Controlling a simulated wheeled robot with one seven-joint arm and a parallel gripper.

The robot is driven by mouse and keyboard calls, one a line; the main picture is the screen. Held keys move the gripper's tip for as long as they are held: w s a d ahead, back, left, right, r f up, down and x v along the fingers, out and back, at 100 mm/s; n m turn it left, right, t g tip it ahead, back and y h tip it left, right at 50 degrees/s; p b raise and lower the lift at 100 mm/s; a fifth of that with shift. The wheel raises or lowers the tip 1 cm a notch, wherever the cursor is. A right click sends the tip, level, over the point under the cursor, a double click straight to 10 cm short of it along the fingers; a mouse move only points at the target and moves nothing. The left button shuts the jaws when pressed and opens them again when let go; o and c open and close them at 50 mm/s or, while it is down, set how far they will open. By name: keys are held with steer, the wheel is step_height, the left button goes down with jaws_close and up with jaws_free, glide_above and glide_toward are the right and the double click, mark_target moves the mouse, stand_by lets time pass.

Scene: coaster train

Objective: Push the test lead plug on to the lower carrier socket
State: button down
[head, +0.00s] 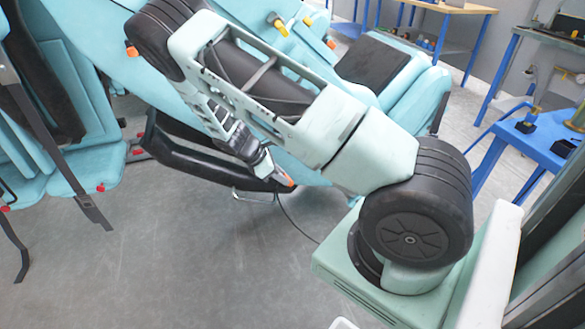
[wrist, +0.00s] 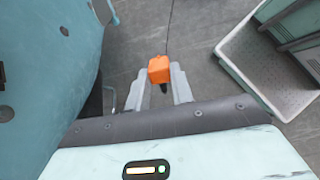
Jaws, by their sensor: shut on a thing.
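The test lead plug (wrist: 159,68) is an orange block between the two grey fingertips of my gripper (wrist: 159,78) in the wrist view. My gripper is shut on it. A short dark tip shows on the plug's near side, and a thin dark lead runs from its far side. In the head view my gripper (head: 268,170) hangs low beside the teal train car (head: 305,195), with a bit of the orange plug (head: 286,180) showing. I cannot make out the lower carrier socket in either view. The plug appears apart from the car's side.
A black curved bar (head: 200,160) sticks out near my gripper, with a thin metal loop below it. The lead trails over the bare grey floor (head: 180,250). A blue workbench (head: 520,140) stands at the right. Teal car side (wrist: 50,70) fills the wrist view's left.

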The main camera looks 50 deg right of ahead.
steer(key=w+d+f+n+t+h+b, duration=0.2)
steer(key=d+n+t+h+b, duration=0.4)
steer(key=d+n+t+b, duration=0.65)
steer(key=a+r+n+t+y+b, duration=0.1)
steer(key=n+t+b, duration=0.1)
steer(key=b, duration=0.1)
steer(key=a+r+n+t+y+b, duration=0.1)
steer(key=n+t+b, duration=0.1)
steer(key=b, duration=0.2)
steer(key=w+a+r+n+t+y+b, duration=0.1)
steer(key=r+n+t+b, duration=0.1)
steer(key=t+b, duration=0.1)
steer(key=shift+w+r+b, duration=0.1)
steer(key=shift+b, duration=0.2)
steer(key=shift+p+x, duration=0.55)
steer(key=shift+x, duration=2.25)
steer(key=c, duration=2.2)
jaws_free()
steer(key=shift+p+x, duration=0.6)
steer(key=shift+x, duration=0.6)
steer(key=shift+d+r, duration=0.1)
steer(key=shift+r, duration=0.05)
